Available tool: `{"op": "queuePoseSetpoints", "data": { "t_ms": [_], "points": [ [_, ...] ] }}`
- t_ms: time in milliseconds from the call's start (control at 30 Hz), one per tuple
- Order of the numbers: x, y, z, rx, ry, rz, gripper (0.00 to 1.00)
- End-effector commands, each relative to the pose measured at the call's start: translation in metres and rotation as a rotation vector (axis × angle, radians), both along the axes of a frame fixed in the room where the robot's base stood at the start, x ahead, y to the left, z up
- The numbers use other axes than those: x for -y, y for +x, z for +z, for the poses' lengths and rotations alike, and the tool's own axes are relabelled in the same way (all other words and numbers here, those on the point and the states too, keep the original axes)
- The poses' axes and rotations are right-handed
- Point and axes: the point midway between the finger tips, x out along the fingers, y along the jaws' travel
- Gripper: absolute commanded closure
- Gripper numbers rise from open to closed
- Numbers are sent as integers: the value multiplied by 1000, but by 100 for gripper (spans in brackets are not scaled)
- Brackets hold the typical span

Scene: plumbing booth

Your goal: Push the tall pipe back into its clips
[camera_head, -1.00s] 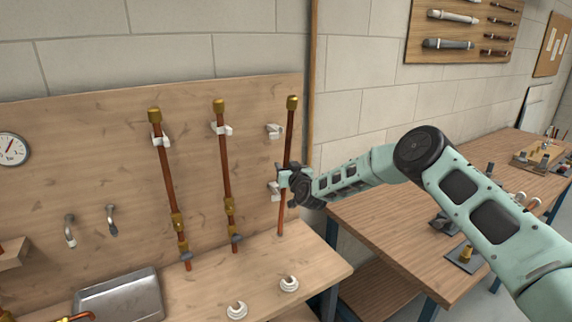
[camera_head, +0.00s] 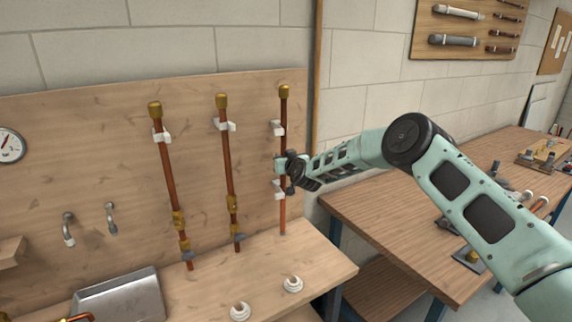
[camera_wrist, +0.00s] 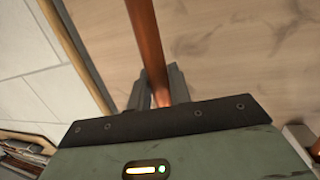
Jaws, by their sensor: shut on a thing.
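The tall copper pipe (camera_head: 283,215) with a brass cap stands nearly upright at the right end of the wooden panel. An upper white clip (camera_head: 276,128) and a lower white clip (camera_head: 278,190) sit at the pipe's left side. The pipe overlaps their right ends in the picture; I cannot tell whether it is seated in them. My gripper (camera_head: 282,164) is shut on the pipe between the two clips. In the wrist view the copper pipe (camera_wrist: 147,40) runs down between the fingers of my gripper (camera_wrist: 158,88), and the panel fills the background.
Two other copper pipes, a left one (camera_head: 168,175) and a middle one (camera_head: 227,160), stand in clips on the panel (camera_head: 60,130). Two white rings (camera_head: 240,311) (camera_head: 292,284) lie on the bench below. A wooden table (camera_head: 390,215) stands to the right. A metal basin (camera_head: 120,298) is at lower left.

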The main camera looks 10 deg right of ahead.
Motion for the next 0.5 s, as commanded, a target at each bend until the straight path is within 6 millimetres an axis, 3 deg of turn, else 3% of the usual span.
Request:
{"op": "queuePoseSetpoints", "data": {
  "t_ms": [433, 467, 500],
  "points": [
    [-2, 7, 2, -38, -13, -1, 100],
    [-2, 7, 2, -37, -13, -1, 75],
    [-2, 7, 2, -37, -13, -1, 64]
  ]
}}
